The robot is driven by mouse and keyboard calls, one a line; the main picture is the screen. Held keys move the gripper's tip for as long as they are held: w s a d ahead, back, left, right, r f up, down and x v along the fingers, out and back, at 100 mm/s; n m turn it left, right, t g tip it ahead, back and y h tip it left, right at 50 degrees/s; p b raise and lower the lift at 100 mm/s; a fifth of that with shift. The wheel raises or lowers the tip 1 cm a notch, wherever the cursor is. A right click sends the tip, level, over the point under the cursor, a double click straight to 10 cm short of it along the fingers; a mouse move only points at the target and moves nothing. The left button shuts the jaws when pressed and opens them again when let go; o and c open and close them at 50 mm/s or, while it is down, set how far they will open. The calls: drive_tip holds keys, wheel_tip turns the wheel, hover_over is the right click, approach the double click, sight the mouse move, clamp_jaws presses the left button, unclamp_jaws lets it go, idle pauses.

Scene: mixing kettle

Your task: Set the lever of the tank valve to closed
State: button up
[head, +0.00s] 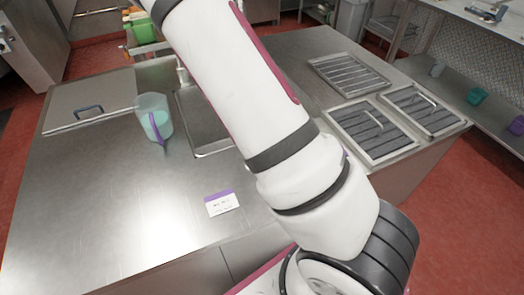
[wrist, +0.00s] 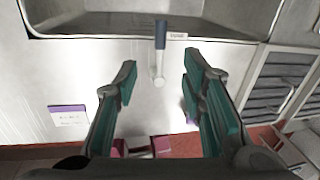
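In the wrist view a small lever (wrist: 160,36) with a dark blue-grey handle stands at the rim of a metal basin (wrist: 90,22). Its pale round end (wrist: 157,78) is towards me, and the handle points to the top of the picture. A small label (wrist: 177,36) sits just right of the handle; its text is too small to read. My gripper (wrist: 160,64) is open and empty, its teal-padded fingers on either side of the lever in the picture. I see no contact with the lever. In the head view my arm hides the lever and gripper.
Slatted metal grates (head: 372,130) lie at right. The counter around the card is clear.

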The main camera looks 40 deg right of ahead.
drive_tip(key=shift+s+d+f+b, duration=0.1)
drive_tip(key=shift+d+f+b, duration=0.6)
drive_tip(key=shift+f, duration=1.55)
drive_tip(key=shift+w+d+f+b, duration=0.15)
drive_tip(key=shift+f+b, duration=0.95)
drive_tip(key=shift+f, duration=1.15)
drive_tip(key=shift+s+d+f+b, duration=0.15)
drive_tip(key=shift+d+f+b, duration=0.55)
drive_tip(key=shift+f, duration=1.55)
drive_tip(key=shift+a+f, duration=0.1)
drive_tip(key=shift+a, duration=0.15)
